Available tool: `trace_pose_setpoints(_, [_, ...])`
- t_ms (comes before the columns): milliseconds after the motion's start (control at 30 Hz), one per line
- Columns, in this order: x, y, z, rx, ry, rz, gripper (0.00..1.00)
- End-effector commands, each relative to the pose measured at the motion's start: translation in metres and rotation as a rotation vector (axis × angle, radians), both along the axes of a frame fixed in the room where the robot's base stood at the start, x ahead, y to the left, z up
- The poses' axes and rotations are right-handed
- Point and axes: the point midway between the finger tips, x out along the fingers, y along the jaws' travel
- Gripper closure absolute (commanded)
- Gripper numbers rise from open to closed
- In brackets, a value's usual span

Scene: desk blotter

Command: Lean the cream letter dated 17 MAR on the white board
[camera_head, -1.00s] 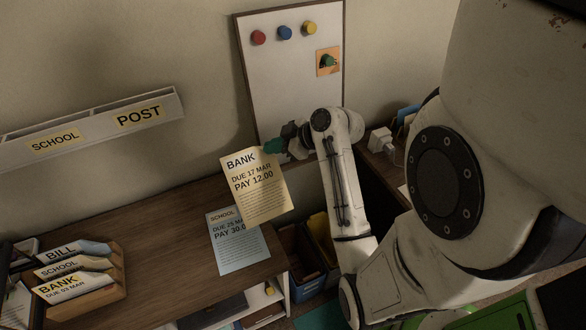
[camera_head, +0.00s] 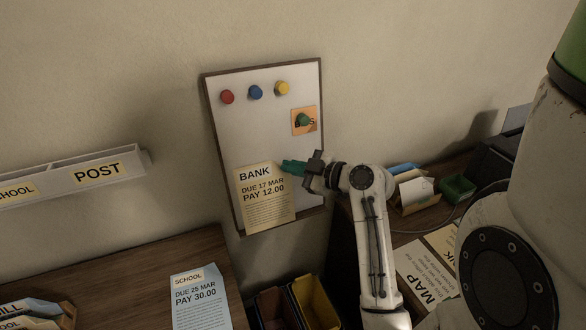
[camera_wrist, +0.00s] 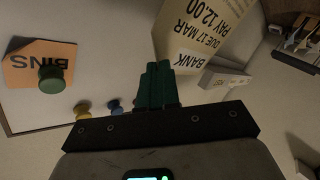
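The cream BANK letter dated 17 MAR (camera_head: 265,205) is held in front of the lower left of the white board (camera_head: 265,130). It is nearly upright and a little tilted. I cannot tell whether its back touches the board. My gripper (camera_head: 290,167) is shut on its upper right edge with green fingertips. In the wrist view the fingers (camera_wrist: 157,85) are together and the letter (camera_wrist: 205,35) spreads beyond them, partly out of frame. The white board (camera_wrist: 30,105) also shows there at the left.
Red (camera_head: 227,97), blue (camera_head: 255,92) and yellow (camera_head: 282,88) magnets sit along the board's top. A green magnet holds an orange BINS note (camera_head: 311,122). A blue SCHOOL letter (camera_head: 200,300) lies on the desk. A POST shelf (camera_head: 75,185) is at the left; open bins (camera_head: 315,300) are below.

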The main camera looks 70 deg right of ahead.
Motion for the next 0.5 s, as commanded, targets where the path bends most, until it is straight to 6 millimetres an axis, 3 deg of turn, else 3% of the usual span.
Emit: trace_pose_setpoints(500, [0.010,-0.012,-0.017,-0.001,0.001,0.000,1.00])
